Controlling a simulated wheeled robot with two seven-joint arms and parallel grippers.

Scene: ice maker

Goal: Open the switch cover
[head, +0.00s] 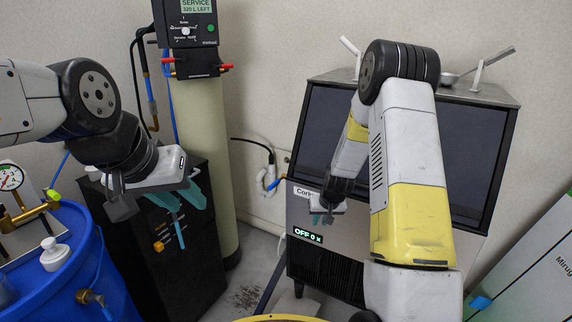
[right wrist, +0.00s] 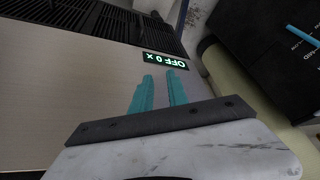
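The ice maker (head: 350,240) has a grey front panel with a small lit display (head: 306,236) reading "OFF 0 x". The same display shows in the right wrist view (right wrist: 165,60), turned around. I cannot make out a separate switch cover on the panel. My right gripper (head: 321,218) is in front of the panel, just above and right of the display in the head view. In the right wrist view its teal fingers (right wrist: 160,80) are apart with nothing between them. My left gripper (head: 184,206) hangs in front of the black cabinet, fingers apart and empty.
A black cabinet (head: 190,270) and a tall tank with a control head (head: 187,30) stand left of the ice maker. A blue barrel (head: 60,270) is at the lower left. A pale box (head: 530,270) stands at right.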

